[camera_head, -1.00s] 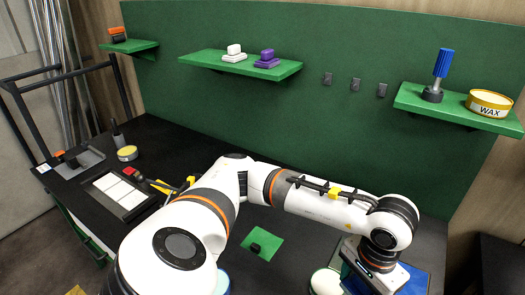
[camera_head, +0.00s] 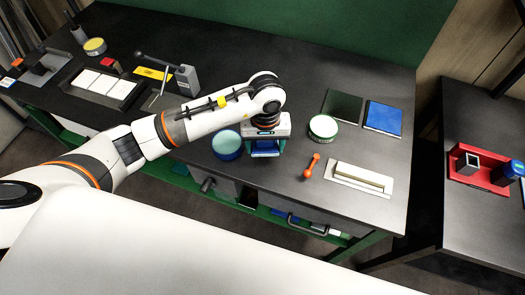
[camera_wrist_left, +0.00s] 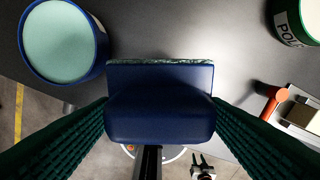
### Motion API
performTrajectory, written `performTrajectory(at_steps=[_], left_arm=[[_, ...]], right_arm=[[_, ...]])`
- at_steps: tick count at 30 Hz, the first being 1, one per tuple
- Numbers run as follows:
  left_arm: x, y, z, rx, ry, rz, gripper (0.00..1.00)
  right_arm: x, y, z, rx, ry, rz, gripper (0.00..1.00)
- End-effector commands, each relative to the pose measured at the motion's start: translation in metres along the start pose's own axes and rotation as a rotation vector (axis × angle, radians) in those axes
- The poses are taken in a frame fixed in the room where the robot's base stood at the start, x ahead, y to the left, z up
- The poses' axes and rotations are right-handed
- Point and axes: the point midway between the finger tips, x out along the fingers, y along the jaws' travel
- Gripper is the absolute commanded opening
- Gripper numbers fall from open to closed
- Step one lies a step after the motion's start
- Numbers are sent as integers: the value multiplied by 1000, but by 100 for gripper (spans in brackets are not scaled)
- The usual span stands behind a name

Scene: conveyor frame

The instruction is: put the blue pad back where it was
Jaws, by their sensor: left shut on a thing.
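My left gripper (camera_head: 266,143) points down above the black table, between a blue tub and a green-and-white tin. It is shut on the blue pad (camera_wrist_left: 160,115), which fills the space between the green fingers in the left wrist view. The pad has a rounded dark blue grip and a thin mottled green-white edge along its far side. In the head view only a little blue shows under the gripper. I cannot tell whether the pad touches the table.
The blue tub (camera_head: 227,143) is close on the left, the tin (camera_head: 323,127) on the right. An orange tool (camera_head: 312,167) and a pale tray (camera_head: 361,179) lie front right. Dark (camera_head: 343,106) and blue (camera_head: 383,118) square plates lie behind. The table behind the gripper is clear.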

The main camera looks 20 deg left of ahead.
Motion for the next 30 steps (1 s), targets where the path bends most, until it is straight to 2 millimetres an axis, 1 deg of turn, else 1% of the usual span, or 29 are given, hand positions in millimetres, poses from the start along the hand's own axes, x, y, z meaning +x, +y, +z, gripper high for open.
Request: performTrajectory(at_steps=[1,3,8,15,23,27,28,30], left_arm=[[8,0,-1,-1,4,2,49],[16,0,-1,1,2,0,49],[28,0,0,1,1,0,49],[58,0,0,1,1,0,49],[61,0,0,3,-2,-1,49],[66,0,0,4,-3,0,49],[64,0,0,4,-2,-1,72],[64,0,0,4,-2,-1,84]], right_arm=[[-4,-2,0,-1,0,-2,36],[-5,-3,0,-2,1,-4,36],[-7,-4,0,-2,1,-5,36],[-14,-4,1,-2,1,-5,36],[-12,-4,1,-2,0,-5,36],[-7,-4,0,-2,0,-5,36],[-8,-4,1,-2,0,-5,36],[-9,-4,1,-2,0,-4,36]])
